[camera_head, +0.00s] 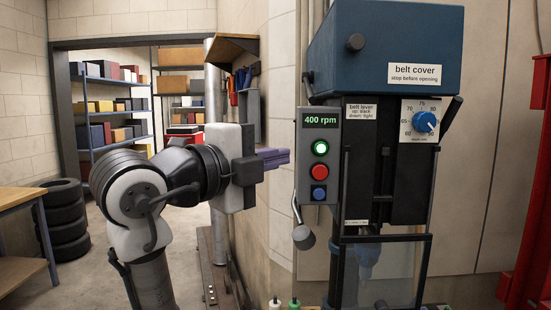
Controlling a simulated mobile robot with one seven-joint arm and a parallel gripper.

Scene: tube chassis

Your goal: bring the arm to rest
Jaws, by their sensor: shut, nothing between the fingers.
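My arm rises from the lower left of the head view and bends to the right at its elbow. My gripper (287,158) is at the arm's end, pointing right, level with the control panel's upper half. Its purple fingers are shut with nothing between them. The fingertips appear just left of the control panel (319,155); I cannot tell how far in depth they are from it.
A drill press with a blue belt cover (385,50) stands right of my gripper. The panel reads 400 rpm, its green button lit. Tyres (62,220), a wooden bench (20,196) and shelves (110,105) stand left; floor between is clear.

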